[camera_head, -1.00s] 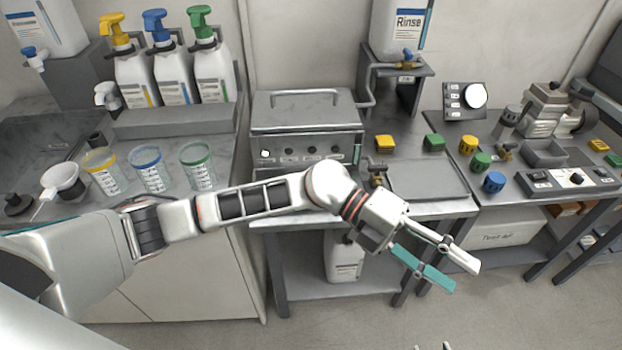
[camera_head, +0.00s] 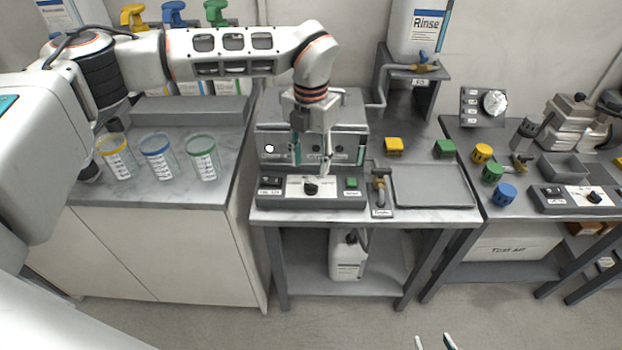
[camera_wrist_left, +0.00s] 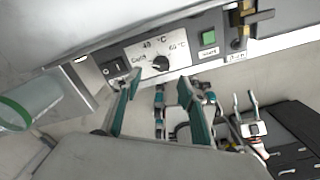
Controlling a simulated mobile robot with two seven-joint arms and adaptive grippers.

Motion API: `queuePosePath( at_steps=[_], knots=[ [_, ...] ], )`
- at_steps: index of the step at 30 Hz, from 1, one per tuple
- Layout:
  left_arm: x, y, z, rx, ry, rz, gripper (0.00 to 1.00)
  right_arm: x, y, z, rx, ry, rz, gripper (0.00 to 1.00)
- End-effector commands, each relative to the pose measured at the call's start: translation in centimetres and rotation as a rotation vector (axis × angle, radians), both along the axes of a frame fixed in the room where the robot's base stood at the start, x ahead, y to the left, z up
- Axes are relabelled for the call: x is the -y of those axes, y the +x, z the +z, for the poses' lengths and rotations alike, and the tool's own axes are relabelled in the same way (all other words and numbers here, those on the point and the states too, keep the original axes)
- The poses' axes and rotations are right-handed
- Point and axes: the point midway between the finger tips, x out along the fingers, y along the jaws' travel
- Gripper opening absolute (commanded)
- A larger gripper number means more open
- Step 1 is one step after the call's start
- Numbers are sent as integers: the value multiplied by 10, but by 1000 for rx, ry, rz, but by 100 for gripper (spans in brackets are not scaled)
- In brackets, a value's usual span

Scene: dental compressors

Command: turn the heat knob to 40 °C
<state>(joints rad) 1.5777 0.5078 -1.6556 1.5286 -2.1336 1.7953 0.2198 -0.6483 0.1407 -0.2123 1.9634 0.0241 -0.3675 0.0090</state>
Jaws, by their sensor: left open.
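The heat knob (camera_head: 311,188) is a small black dial on the white plate of the control panel (camera_head: 270,200), in front of the grey bath unit. In the left wrist view the knob (camera_wrist_left: 160,63) sits below printed marks, with "Cold" at left and a "60 °C" mark at right. Its exact pointer direction is too small to tell. My left gripper (camera_head: 311,160) points down just above and behind the knob, fingers apart. In the left wrist view its open fingers (camera_wrist_left: 158,84) lie either side of the knob, with nothing between them. My right gripper (camera_head: 433,342) shows only its separated fingertips at the bottom edge.
A black switch (camera_head: 270,181) and a green button (camera_head: 351,183) flank the knob. A brass valve (camera_head: 379,184) and a grey tray (camera_head: 431,186) are to the right. Several cups, including a green-rimmed one (camera_head: 201,158), stand left. A second panel (camera_head: 575,199) is far right.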

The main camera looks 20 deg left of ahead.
Motion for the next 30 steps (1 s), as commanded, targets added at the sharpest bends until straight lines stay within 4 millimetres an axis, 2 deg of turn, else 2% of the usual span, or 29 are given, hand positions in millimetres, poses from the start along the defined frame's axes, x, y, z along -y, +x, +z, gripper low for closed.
queuePosePath(
  at_steps=[6,12,23,24,28,30],
  knots=[
    [1,-1,-36,-4,-2,-1,42,0,0,1,0,0,0,40],
    [2,-1,-58,-4,-4,-3,42,0,0,1,-1,0,0,40],
    [2,-1,-65,-1,-4,-3,42,0,0,1,-1,1,0,40],
    [2,-1,-65,-2,-4,-3,39,-1,0,1,-1,1,0,40],
    [2,-1,-65,-2,-5,-3,5,-1,-1,1,-2,1,0,40],
    [2,-1,-65,-2,-5,-3,3,0,0,1,-2,0,-1,40]
  ],
)
